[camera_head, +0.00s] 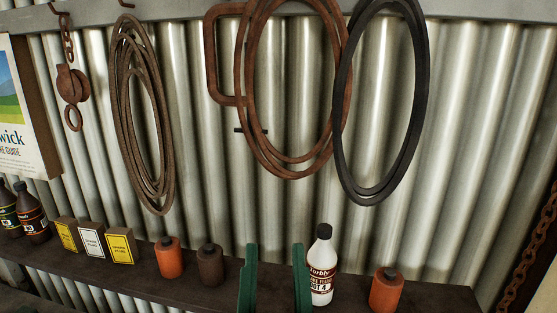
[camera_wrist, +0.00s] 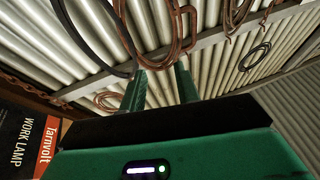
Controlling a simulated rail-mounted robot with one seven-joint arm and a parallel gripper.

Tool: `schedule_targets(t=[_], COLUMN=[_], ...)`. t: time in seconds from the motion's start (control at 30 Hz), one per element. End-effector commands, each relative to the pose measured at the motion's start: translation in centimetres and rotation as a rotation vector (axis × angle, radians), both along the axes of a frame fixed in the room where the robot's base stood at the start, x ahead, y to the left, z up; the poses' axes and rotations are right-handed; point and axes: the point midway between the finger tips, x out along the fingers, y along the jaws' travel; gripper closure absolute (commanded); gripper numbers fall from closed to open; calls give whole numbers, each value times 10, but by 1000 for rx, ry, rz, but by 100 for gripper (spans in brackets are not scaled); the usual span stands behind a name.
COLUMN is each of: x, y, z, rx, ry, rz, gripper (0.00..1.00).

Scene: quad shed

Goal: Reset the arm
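My gripper (camera_head: 274,262) shows as two green fingers at the bottom centre of the head view, in front of the shelf. The fingers stand apart with a clear gap, and nothing is held between them. In the wrist view, the gripper (camera_wrist: 160,75) also shows two separated green fingers pointing toward the corrugated wall, with only wall and hanging coils behind them. The rest of my arm is out of the head view.
The dark shelf (camera_head: 205,286) holds bottles and small boxes. A white bottle (camera_head: 321,268) stands just right of my gripper, a brown container (camera_head: 210,266) left of it, an orange one (camera_head: 386,291) farther right. Coils (camera_head: 140,120) hang above. A work lamp box (camera_wrist: 30,135) is at left.

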Motion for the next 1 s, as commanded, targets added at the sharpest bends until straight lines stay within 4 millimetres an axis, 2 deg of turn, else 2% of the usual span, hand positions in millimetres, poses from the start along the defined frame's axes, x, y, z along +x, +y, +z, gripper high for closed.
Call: schedule_targets(t=[0.03, 0.1, 0.23, 1.0], x=[-13, -29, -48, -50], y=[1, 1, 1, 0], z=[39, 69, 97, 98], rx=[2, 4, 6, 5], ry=[-71, -153, -241, -253], rz=[2, 4, 6, 6], gripper=[68, 68, 68, 68])
